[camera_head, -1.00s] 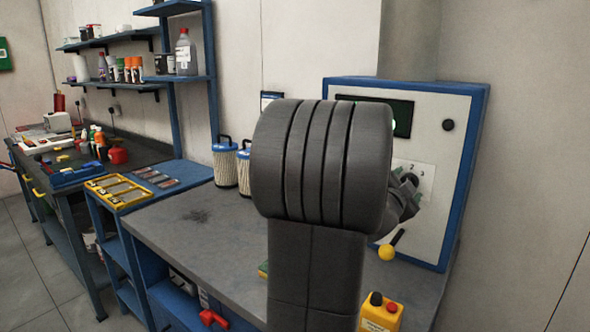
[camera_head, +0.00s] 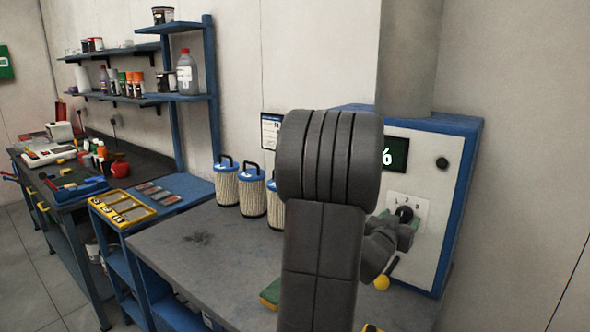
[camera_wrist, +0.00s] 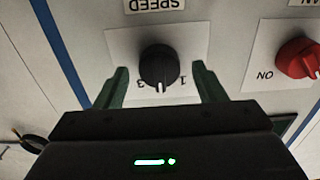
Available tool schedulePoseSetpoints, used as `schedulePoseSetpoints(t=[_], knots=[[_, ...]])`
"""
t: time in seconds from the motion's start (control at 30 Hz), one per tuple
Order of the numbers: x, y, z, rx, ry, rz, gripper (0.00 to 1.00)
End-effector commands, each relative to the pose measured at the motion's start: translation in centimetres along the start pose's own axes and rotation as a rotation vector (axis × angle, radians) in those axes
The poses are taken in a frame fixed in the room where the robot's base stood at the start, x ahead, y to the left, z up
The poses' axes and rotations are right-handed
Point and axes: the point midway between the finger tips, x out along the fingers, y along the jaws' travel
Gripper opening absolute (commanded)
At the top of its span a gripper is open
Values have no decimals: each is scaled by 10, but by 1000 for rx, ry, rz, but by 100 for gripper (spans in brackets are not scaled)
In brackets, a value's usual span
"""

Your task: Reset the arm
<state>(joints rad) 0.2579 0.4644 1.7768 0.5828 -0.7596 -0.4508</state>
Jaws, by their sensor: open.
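My gripper (camera_wrist: 160,85) is open, with its two green fingers on either side of a black speed knob (camera_wrist: 159,66) in the wrist view. Gaps show between the knob and both fingers, and the knob's white mark points toward the gripper body. In the head view my gripper (camera_head: 404,232) is at the knob plate (camera_head: 421,207) on the front of a blue-edged white cabinet (camera_head: 462,150). My dark arm hides part of the cabinet and bench there.
A red knob (camera_wrist: 298,58) marked ON sits right of the speed knob. A yellow-balled lever (camera_head: 382,282) is below my gripper. A yellow tray (camera_head: 124,212) lies further left.

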Motion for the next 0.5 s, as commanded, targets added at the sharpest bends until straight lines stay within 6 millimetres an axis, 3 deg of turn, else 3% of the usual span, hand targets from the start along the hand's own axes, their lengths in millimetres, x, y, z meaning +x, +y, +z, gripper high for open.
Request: schedulePoseSetpoints(t=[0.2,0.5], knots=[[-33,0,3,4,1,-2,64],[-52,0,2,5,0,-1,64]])
